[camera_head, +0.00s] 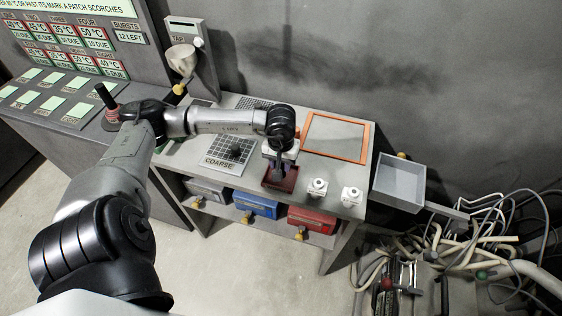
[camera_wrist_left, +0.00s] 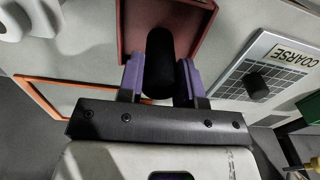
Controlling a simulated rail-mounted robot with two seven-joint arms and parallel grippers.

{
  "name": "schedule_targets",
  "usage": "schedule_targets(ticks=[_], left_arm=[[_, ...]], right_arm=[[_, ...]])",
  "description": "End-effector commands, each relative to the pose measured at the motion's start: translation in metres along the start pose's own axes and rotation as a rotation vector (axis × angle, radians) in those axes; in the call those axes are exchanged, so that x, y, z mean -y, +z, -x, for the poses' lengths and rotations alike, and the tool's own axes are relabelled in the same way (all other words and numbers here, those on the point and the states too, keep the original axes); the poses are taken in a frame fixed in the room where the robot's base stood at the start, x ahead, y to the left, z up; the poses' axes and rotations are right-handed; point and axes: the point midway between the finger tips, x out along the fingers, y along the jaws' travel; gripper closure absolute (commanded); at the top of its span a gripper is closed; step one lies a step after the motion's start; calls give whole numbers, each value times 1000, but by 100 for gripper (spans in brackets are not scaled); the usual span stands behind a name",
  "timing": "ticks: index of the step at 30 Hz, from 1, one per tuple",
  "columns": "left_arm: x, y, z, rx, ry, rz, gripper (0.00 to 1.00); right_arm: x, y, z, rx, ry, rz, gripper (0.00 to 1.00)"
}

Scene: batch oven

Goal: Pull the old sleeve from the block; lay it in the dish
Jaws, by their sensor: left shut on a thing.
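My left gripper (camera_head: 279,166) is over the small dark red dish (camera_head: 283,184) at the front of the bench. In the left wrist view its purple jaws (camera_wrist_left: 161,82) are shut on a black cylinder (camera_wrist_left: 160,50), which looks like the old sleeve. The sleeve's far end lies over the inside of the dish (camera_wrist_left: 206,18); I cannot tell whether it touches the dish floor. I cannot tell for sure which thing is the block. My right gripper is not in view.
A gridded plate marked COARSE (camera_head: 217,163) with a dark knob lies left of the dish. An orange-framed panel (camera_head: 366,158) and two small white fittings (camera_head: 317,187) are to the right. A grey tray (camera_head: 400,183) and tangled cables (camera_head: 500,240) lie beyond the bench's right end.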

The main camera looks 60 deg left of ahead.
Motion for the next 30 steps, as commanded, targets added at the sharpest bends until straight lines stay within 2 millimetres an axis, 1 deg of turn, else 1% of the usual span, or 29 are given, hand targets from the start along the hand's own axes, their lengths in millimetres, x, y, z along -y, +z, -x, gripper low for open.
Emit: schedule_targets(ticks=[14,30], left_arm=[[0,0,-1,0,0,0,90],[0,0,-9,0,0,0,90]], right_arm=[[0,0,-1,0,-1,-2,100],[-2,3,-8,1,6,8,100]])
